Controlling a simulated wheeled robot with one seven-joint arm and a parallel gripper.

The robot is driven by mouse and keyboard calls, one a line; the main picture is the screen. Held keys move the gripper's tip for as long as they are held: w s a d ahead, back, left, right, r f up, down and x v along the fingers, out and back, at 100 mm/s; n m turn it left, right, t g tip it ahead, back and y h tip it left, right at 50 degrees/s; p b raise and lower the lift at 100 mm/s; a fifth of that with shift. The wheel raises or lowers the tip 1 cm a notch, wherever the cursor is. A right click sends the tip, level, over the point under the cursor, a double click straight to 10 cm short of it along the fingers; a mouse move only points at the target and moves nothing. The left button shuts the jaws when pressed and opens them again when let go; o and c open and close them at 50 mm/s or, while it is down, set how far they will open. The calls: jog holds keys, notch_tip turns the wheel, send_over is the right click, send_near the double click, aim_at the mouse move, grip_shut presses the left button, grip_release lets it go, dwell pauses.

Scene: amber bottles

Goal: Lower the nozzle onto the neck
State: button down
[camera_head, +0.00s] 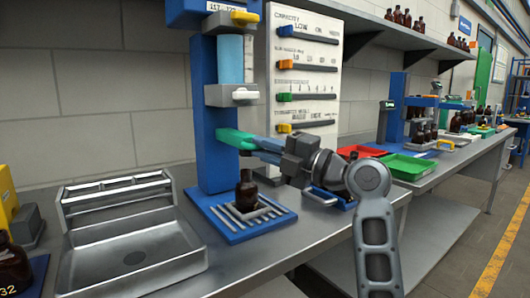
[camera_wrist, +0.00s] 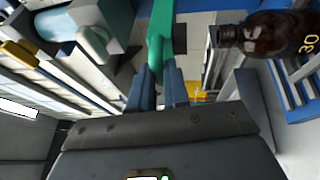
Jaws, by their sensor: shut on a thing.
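The filling station has a blue column (camera_head: 210,120) with a green nozzle arm (camera_head: 235,138) reaching out to the right. My gripper (camera_head: 262,146) is shut on the outer end of this green arm. The wrist view shows the green piece (camera_wrist: 160,35) between my two blue-grey fingers (camera_wrist: 160,85). An amber bottle (camera_head: 246,192) stands upright on the slatted blue base below the arm. Its dark neck lies just under the nozzle's end, with a small gap seeming to show. The bottle also appears in the wrist view (camera_wrist: 280,38), marked 30. The nozzle tip is hardly visible.
A white panel with coloured sliders (camera_head: 305,75) stands behind. Red (camera_head: 360,152) and green trays (camera_head: 408,166) lie to the right.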

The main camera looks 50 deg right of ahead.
notch_tip(320, 180, down, 4)
jog(key=b, duration=0.3)
jog(key=shift+r+b, duration=0.1)
jog(key=shift+b, duration=0.3)
jog(key=c, duration=1.1)
grip_release()
jog(key=s, duration=0.5)
jog(key=s+d+f, duration=0.1)
jog(key=s, duration=0.1)
jog(key=shift+s+f+b, duration=0.1)
jog(key=shift+s+b, duration=0.2)
jog(key=shift+s, duration=0.05)
